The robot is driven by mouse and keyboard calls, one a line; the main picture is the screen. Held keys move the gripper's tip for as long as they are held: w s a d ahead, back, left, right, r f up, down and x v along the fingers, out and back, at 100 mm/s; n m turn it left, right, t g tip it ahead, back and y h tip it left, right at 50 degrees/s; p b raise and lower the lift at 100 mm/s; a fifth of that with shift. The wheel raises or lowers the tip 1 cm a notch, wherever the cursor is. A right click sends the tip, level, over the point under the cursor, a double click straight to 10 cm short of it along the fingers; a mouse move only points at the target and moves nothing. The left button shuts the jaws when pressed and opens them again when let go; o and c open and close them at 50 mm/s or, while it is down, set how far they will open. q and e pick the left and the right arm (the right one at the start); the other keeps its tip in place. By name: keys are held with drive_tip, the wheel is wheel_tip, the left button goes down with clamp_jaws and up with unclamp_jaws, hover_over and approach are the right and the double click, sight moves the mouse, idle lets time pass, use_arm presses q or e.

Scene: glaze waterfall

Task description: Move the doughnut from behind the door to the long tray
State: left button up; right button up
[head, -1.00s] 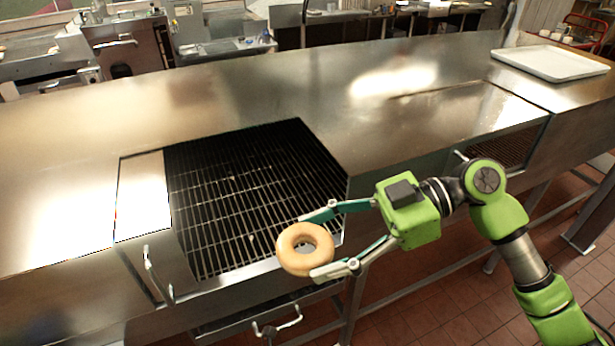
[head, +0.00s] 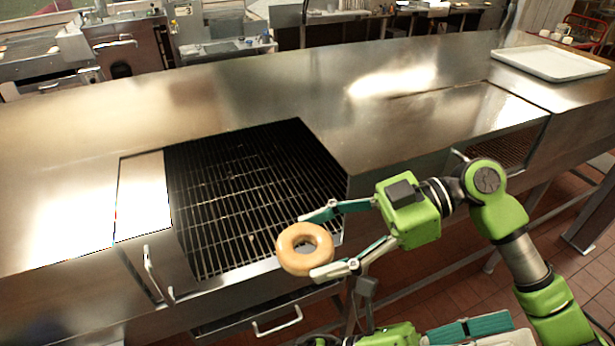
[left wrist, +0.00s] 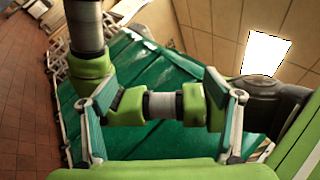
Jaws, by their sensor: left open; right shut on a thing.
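The doughnut (head: 293,261) is pale golden and ring-shaped. My right gripper (head: 318,245) is shut on it, with one finger at its upper right and the other at its lower right. It is held at the front edge of the dark grill opening. The long tray (head: 520,64) is white and shallow, far off at the back right of the counter. My left gripper (head: 508,334) is low at the bottom edge, partly cut off, open and apart from the doughnut. Its spread fingers also show in the left wrist view (left wrist: 163,105). A handled door (head: 160,262) stands left of the grill.
A long steel counter (head: 230,95) surrounds the grill (head: 250,190). Its top between grill and tray is clear. A second opening (head: 505,148) lies to the right. My right arm's green links fill much of the left wrist view.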

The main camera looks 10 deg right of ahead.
drive_tip(key=shift+w, duration=0.1)
use_arm(q)
drive_tip(key=w+a+r+m+g+y, duration=0.1)
drive_tip(key=a+r+m+g, duration=0.5)
drive_tip(key=r, duration=0.4)
drive_tip(key=w+a+r+m+g, duration=0.1)
drive_tip(key=a+r+m+g, duration=0.3)
drive_tip(key=a+r, duration=0.6)
use_arm(e)
drive_tip(key=shift+a, duration=0.1)
use_arm(q)
drive_tip(key=s+d+f+g+y, duration=0.2)
drive_tip(key=s+d+y, duration=0.2)
drive_tip(key=y, duration=0.2)
drive_tip(key=n+t+y, duration=1.5)
drive_tip(key=n+y, duration=0.2)
drive_tip(key=n, duration=0.7)
hover_over(307, 241)
drive_tip(key=s, duration=0.1)
wheel_tip(307, 241, down, 8)
wheel_tip(307, 241, down, 12)
drive_tip(key=shift+s+r, duration=0.15)
drive_tip(key=shift+r, duration=0.05)
